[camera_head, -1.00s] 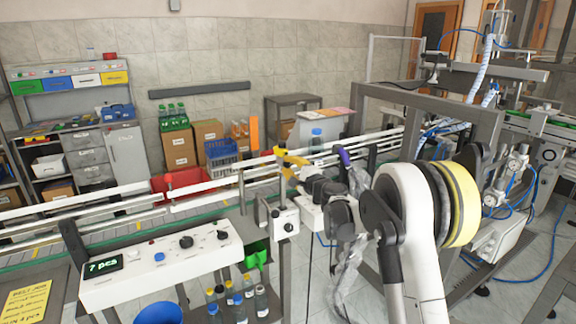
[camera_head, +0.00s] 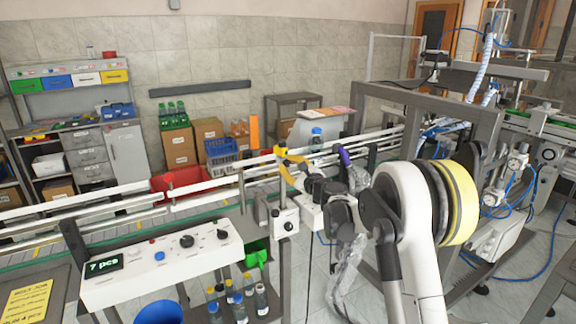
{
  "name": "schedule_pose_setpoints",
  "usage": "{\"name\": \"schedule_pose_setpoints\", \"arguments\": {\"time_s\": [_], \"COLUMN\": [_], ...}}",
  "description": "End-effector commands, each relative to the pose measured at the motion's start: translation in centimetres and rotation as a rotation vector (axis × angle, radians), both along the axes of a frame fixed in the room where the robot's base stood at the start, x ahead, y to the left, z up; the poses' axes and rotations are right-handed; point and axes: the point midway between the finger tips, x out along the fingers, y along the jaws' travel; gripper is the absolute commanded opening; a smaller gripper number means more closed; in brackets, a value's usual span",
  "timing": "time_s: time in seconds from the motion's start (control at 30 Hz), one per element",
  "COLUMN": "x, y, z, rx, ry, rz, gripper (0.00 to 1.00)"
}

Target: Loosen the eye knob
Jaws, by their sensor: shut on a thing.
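My gripper (camera_head: 279,154), with yellow fingers, is at the conveyor rails in the middle of the view. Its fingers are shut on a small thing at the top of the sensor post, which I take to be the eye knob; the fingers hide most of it. The wrist comes in from the right. Below the gripper, a grey bracket and a white box with a black knob (camera_head: 289,226) are fixed at the rail.
A control panel (camera_head: 160,266) reading "7 pcs" is at front left. Several bottles stand below its right end. Rails (camera_head: 120,200) run across behind.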

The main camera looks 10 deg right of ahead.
Motion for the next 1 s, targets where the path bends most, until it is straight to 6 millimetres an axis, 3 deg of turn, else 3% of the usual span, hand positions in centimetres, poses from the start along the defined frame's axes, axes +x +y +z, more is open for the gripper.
{"name": "schedule_pose_setpoints", "arguments": {"time_s": [0.47,0.5,0.57,0.87,1.0], "x": [0.0,0.0,0.0,-0.1,-1.1], "y": [0.0,0.0,0.0,0.0,-0.4], "z": [0.0,0.0,0.0,0.0,0.0], "rx": [0.013,0.013,0.013,0.013,0.014], "ry": [0.004,0.004,0.004,0.004,0.004], "rz": [0.000,0.000,0.000,0.000,-0.001], "gripper": [0.00,0.25,0.43,0.45,0.45]}}
